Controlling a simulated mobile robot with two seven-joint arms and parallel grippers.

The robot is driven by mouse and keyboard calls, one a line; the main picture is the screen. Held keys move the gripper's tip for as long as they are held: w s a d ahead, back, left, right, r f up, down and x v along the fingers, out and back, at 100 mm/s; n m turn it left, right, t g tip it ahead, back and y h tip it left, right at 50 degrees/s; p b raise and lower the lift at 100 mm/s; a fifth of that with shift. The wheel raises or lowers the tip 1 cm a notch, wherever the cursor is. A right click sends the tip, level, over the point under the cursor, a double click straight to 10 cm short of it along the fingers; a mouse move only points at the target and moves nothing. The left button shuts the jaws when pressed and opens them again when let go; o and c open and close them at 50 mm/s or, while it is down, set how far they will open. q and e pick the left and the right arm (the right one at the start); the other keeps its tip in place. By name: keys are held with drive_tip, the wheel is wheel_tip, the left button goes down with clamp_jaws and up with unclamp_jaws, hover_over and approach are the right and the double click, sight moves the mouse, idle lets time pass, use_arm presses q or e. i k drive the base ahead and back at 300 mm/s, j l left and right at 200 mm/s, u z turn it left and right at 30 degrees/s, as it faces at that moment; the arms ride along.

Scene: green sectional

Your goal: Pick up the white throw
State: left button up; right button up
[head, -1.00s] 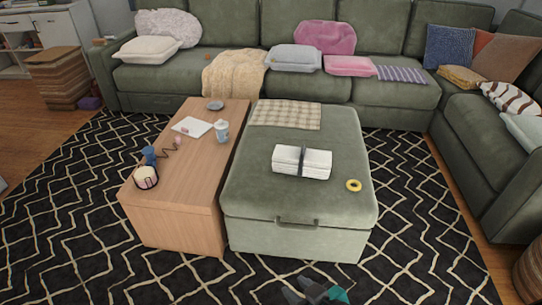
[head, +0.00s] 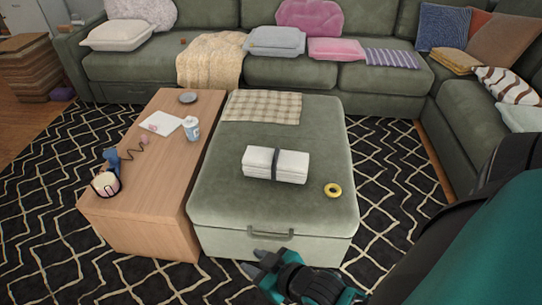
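The white throw (head: 276,165) is a folded white bundle with a dark band around its middle. My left gripper is out of view.
A yellow ring (head: 332,190) lies right of the throw, and a checked cloth (head: 262,107) lies behind it. A wooden table (head: 165,155) with a cup (head: 192,130) adjoins on the left. A cushioned green sofa (head: 130,74) stands behind.

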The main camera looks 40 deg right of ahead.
sight(276, 164)
drive_tip(key=i+l, duration=0.1)
drive_tip(key=l, duration=0.4)
drive_tip(key=i+l+u, duration=0.1)
drive_tip(key=l, duration=0.45)
drive_tip(key=i+l, duration=0.15)
drive_tip(key=l, duration=0.35)
